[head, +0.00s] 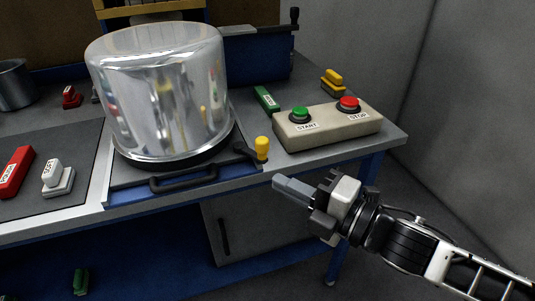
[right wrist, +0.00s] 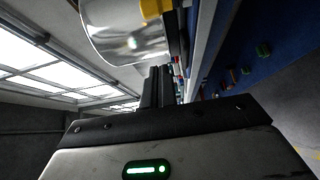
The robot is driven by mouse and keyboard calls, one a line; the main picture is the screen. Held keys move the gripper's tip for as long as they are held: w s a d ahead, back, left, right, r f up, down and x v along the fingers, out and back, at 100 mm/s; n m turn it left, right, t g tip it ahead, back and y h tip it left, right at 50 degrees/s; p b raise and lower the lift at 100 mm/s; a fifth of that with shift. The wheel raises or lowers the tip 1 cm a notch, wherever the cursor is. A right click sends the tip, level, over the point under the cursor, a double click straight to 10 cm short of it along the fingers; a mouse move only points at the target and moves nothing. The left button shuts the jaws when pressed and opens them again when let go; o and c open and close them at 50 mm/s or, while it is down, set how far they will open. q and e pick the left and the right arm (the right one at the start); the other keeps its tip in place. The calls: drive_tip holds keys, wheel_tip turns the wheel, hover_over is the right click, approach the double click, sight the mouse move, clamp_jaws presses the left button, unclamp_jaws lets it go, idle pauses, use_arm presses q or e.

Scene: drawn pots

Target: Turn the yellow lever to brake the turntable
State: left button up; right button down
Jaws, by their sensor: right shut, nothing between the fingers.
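The yellow lever (head: 262,148) stands at the front right of the turntable, on a dark arm at the table's front edge. My left gripper is not in view.
A beige box (head: 325,128) with green START and red STOP buttons stands right of the lever. A black handle (head: 183,179) sticks out at the front edge. A red block (head: 15,172) and a white-handled block (head: 57,178) lie left. The floor at right is clear.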

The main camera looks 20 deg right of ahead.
sight(267, 158)
drive_tip(key=w, duration=0.2)
drive_tip(key=w+a+p, duration=0.1)
drive_tip(key=w, duration=0.1)
drive_tip(key=w+a, duration=0.1)
drive_tip(key=w, duration=0.1)
drive_tip(key=shift+w+r, duration=0.1)
drive_tip(key=shift+w, duration=0.3)
drive_tip(key=shift+w+d+p, duration=0.35)
drive_tip(key=shift+w+d, duration=0.15)
drive_tip(key=shift+w, duration=0.05)
drive_tip(key=shift+w+d+n+g+y, duration=0.1)
drive_tip(key=shift+d+n+g+y, duration=0.2)
drive_tip(key=shift+n+g+y, duration=0.15)
